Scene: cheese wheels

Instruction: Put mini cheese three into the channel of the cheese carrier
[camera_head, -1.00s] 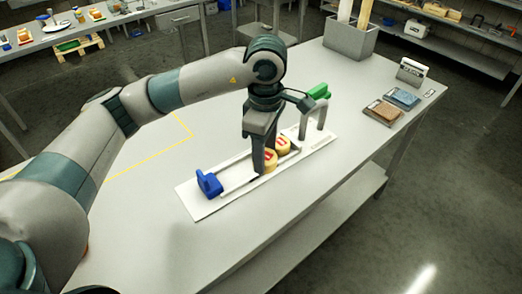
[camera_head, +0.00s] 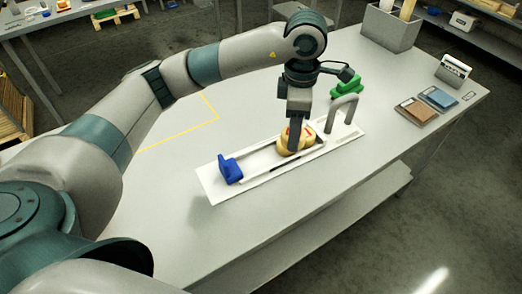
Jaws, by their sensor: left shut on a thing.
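The white cheese carrier (camera_head: 212,187) lies on the table, with a long channel, a blue block (camera_head: 231,170) at its near left end and a grey arch (camera_head: 344,107) toward its far end. Yellow mini cheeses with red marks sit close together around the middle of the channel; one (camera_head: 284,145) shows left of my fingers, and another (camera_head: 308,134) shows to the right. My left gripper (camera_head: 294,146) points down over the channel and is shut on a mini cheese. Its fingers hide part of the cheeses, and I cannot tell whether the held one touches the channel floor. My right gripper is out of view.
A green object (camera_head: 347,86) stands behind the arch. A grey bin (camera_head: 390,30), a brown pad (camera_head: 416,111), a blue pad (camera_head: 438,97) and a small white-fronted box (camera_head: 454,70) are at the far right. The table left of the carrier is clear.

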